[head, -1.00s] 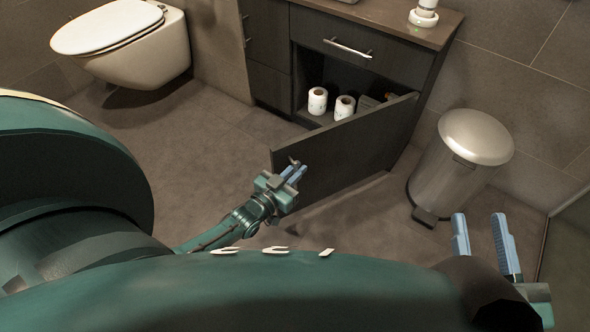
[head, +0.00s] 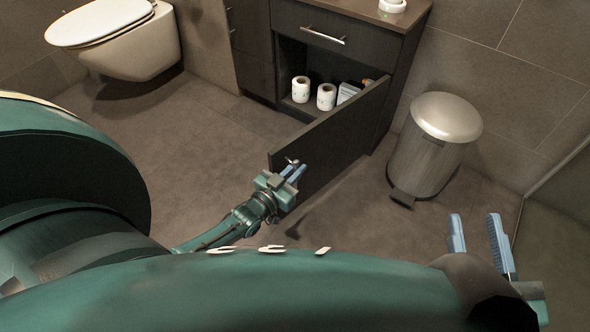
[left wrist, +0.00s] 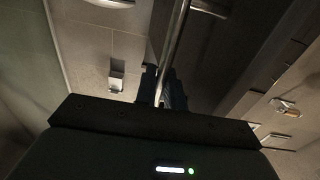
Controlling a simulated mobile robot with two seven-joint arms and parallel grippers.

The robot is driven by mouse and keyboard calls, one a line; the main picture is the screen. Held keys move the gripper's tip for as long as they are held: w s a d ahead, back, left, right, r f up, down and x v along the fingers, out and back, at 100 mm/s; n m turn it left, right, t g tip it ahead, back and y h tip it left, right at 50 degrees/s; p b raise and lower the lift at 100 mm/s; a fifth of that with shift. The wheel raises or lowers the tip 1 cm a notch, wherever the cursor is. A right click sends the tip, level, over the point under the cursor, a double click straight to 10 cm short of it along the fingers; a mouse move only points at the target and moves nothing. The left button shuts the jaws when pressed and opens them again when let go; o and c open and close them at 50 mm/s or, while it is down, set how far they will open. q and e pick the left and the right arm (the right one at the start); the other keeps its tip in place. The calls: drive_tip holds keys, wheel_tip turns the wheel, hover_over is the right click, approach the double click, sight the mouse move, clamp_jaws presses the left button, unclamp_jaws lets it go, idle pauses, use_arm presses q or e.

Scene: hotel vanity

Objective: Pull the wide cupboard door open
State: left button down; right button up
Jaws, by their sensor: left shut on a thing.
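The wide cupboard door (head: 335,135) is dark wood and stands well open, swung out from the vanity with its hinge side at the right. My left gripper (head: 292,170) is shut on the door's handle near the free edge; the handle is mostly hidden by the fingers. In the left wrist view a metal bar, the handle (left wrist: 175,45), runs between the fingers of my left gripper (left wrist: 162,88). My right gripper (head: 482,232) is open and empty at the lower right, apart from the door.
Toilet rolls (head: 326,97) stand inside the cupboard (head: 290,60). A drawer with a bar handle (head: 323,36) is above the opening. A metal pedal bin (head: 432,145) stands right of the door. A toilet (head: 120,40) is at the back left. The floor (head: 190,150) left of the door is clear.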

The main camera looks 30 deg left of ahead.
idle(0.4)
use_arm(q)
drive_tip(key=c, duration=1.9)
unclamp_jaws()
use_arm(e)
drive_tip(key=shift+r, duration=0.15)
use_arm(q)
drive_tip(key=s+a+p, duration=0.2)
drive_tip(key=s+p, duration=0.1)
drive_tip(key=s, duration=1)
drive_tip(key=shift+p, duration=0.35)
use_arm(e)
drive_tip(key=shift+s+d+n+h, duration=0.1)
drive_tip(key=shift+d+n+h, duration=0.2)
drive_tip(key=shift+d+n, duration=0.1)
